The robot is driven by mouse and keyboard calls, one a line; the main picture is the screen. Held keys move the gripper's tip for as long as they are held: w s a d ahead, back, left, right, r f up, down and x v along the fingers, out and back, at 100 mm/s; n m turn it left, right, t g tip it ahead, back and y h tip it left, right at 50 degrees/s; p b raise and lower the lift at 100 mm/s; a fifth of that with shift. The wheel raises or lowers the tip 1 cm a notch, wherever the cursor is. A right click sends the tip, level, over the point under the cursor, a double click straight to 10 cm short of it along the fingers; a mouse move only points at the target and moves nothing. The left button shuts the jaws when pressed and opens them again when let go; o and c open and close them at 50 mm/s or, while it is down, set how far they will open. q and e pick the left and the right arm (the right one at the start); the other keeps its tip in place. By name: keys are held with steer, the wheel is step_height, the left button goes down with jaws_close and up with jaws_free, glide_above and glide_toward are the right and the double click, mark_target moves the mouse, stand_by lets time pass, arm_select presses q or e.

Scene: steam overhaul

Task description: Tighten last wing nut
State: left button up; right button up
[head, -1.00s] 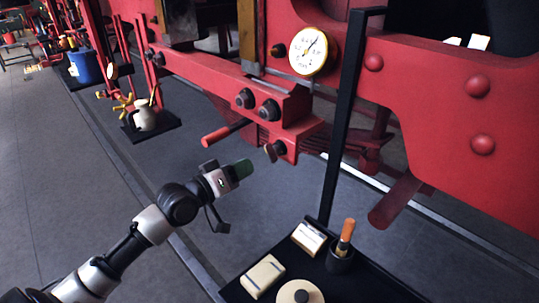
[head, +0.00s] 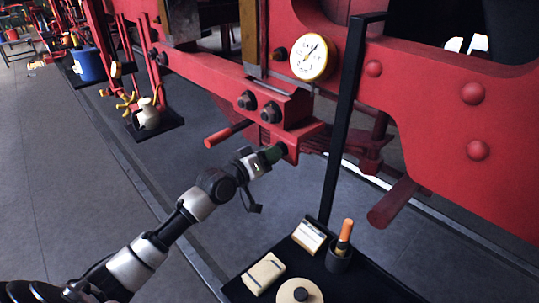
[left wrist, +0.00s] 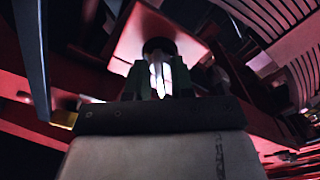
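The wing nut (left wrist: 161,76) shows in the left wrist view as a pale, bright piece below a dark round stud, under a red block. In the head view it is hidden behind my left gripper (head: 276,153), which is at the end of the red bracket (head: 290,148). In the left wrist view the green fingers of my left gripper (left wrist: 160,82) stand apart, one on each side of the wing nut. I see no clear sign that they press on it. My right gripper is not in view.
A red handle (head: 228,133) sticks out left of the bracket. A black upright post (head: 337,130) stands to the right. A black tray (head: 325,288) below holds pale blocks, a round lidded piece and a cup with an orange-handled tool. A gauge (head: 311,57) is above.

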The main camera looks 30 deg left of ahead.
arm_select(q)
jaws_close()
